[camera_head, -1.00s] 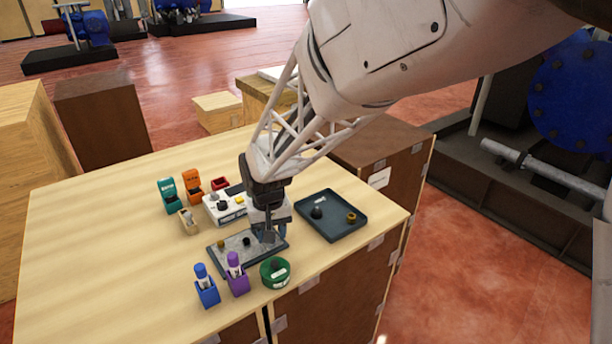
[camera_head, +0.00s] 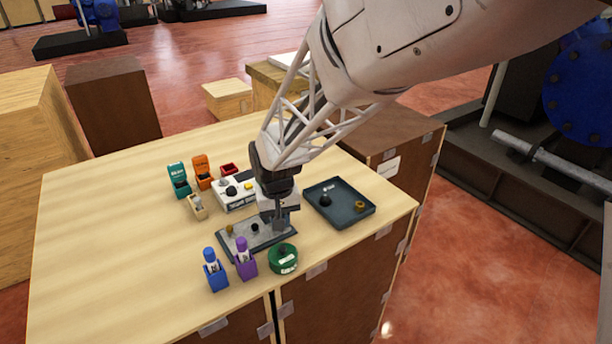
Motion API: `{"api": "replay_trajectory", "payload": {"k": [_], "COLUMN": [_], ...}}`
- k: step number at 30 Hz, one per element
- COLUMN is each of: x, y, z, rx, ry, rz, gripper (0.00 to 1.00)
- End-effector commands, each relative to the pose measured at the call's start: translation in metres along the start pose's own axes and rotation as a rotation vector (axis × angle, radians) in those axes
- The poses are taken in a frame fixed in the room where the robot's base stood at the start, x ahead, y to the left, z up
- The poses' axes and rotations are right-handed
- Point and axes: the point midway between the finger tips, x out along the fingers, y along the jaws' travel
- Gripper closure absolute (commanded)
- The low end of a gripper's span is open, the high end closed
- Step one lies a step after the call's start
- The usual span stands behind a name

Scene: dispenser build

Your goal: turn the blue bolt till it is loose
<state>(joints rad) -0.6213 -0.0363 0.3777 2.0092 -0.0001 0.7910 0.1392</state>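A grey metal plate (camera_head: 258,241) lies near the front of the wooden table. A brass-coloured bolt or knob (camera_head: 229,230) stands at its left end and a dark one (camera_head: 254,227) near its middle. My gripper (camera_head: 279,225) points down at the right end of the plate, low over or touching it. I cannot make out a blue bolt; the gripper hides that part of the plate. The fingers are too small to tell whether they are open or shut on something.
Blue (camera_head: 214,275) and purple (camera_head: 245,265) holders with bottles and a green round container (camera_head: 284,259) stand in front of the plate. A dark tray (camera_head: 340,212) with small parts lies right. A white device (camera_head: 236,194) and teal (camera_head: 179,181) and orange (camera_head: 203,174) bins stand behind. The table's left side is clear.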

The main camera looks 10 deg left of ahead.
Motion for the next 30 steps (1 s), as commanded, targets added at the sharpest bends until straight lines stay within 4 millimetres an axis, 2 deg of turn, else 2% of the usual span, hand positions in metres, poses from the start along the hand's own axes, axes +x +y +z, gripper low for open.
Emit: {"api": "replay_trajectory", "payload": {"k": [11, 30], "x": [-0.0004, -0.0003], "y": [-0.0006, -0.0029], "z": [-0.0001, 0.0007], "rx": [-0.161, -0.716], "ry": [0.000, 0.001], "rz": [0.000, 0.000], "gripper": [1.00, 1.00]}}
